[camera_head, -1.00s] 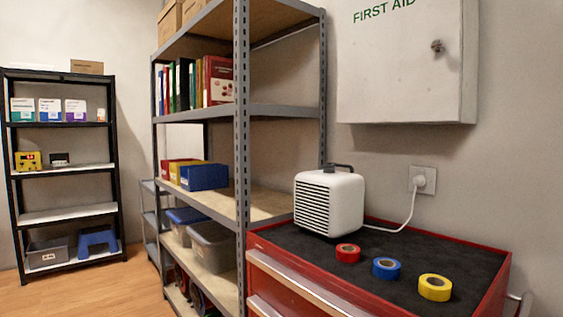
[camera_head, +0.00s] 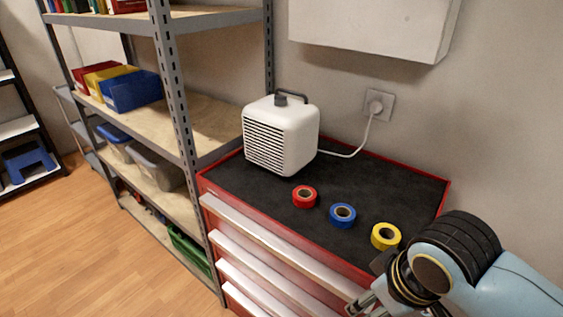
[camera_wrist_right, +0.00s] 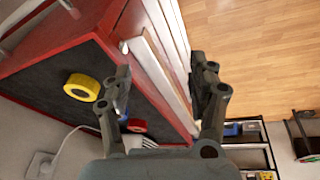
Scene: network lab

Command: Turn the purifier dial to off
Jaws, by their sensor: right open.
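The purifier (camera_head: 281,135) is a white box with a slatted front and a dark handle. It stands at the back left of the red tool cabinet's black top (camera_head: 330,185). A small dark knob (camera_head: 281,99) shows on its top beside the handle; its setting is too small to read. My right gripper (camera_head: 362,304) is at the lower right in the head view, by the cabinet's front edge, well away from the purifier. In the right wrist view the right gripper (camera_wrist_right: 163,92) has its fingers apart with nothing held between them. My left gripper is not in view.
Red (camera_head: 305,196), blue (camera_head: 343,215) and yellow (camera_head: 386,236) tape rolls lie on the cabinet top in front of the purifier. A cord runs to a wall socket (camera_head: 378,105). A grey shelf rack (camera_head: 182,110) stands left, and a white wall cabinet (camera_head: 370,25) hangs above.

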